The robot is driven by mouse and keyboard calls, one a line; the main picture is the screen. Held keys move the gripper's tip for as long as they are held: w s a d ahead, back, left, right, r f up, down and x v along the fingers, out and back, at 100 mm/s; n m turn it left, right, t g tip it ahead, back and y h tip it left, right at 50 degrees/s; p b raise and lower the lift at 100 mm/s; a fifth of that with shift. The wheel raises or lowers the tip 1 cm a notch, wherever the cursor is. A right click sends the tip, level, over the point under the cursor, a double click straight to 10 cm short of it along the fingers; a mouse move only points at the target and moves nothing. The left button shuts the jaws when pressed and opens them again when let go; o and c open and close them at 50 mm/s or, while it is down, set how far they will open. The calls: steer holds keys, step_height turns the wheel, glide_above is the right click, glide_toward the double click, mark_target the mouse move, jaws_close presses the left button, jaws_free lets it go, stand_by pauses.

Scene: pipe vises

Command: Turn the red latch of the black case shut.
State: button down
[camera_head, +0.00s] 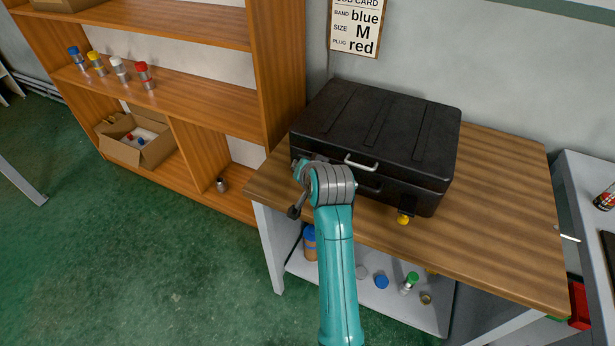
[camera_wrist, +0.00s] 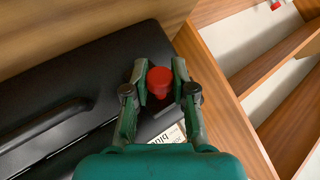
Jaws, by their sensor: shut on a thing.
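The black case (camera_head: 385,125) lies on the wooden table with its lid down. In the wrist view the case (camera_wrist: 95,75) fills the left side. The red latch (camera_wrist: 160,80) shows there as a round red knob at the case's corner. My gripper (camera_wrist: 160,74) has a finger on each side of the knob and is shut on it. In the head view my teal arm hides the red latch and most of my gripper. A yellow latch (camera_head: 403,219) is on the case's front right, apart from my gripper.
A wooden shelf unit (camera_head: 280,70) with several capped bottles stands close to the left of the table (camera_head: 500,210). A card (camera_head: 355,28) reading "blue", "M", "red" hangs on the wall. Bottles and caps sit on the lower shelf (camera_head: 425,310). The table's right side is clear.

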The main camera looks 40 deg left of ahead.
mark_target(307, 157)
steer(key=r+g, duration=0.1)
steer(key=w+m+g+h, duration=0.1)
steer(key=g, duration=0.1)
steer(key=shift+w+a+r, duration=0.15)
steer(key=shift+w+r, duration=0.15)
steer(key=shift+r, duration=0.1)
steer(key=shift+w+a+r+m+g+h, duration=0.15)
steer(key=shift+w+m+g+h, duration=0.2)
steer(key=shift+g, duration=0.55)
steer(key=c, duration=0.9)
jaws_free()
steer(key=v, duration=1.2)
steer(key=shift+w, duration=0.2)
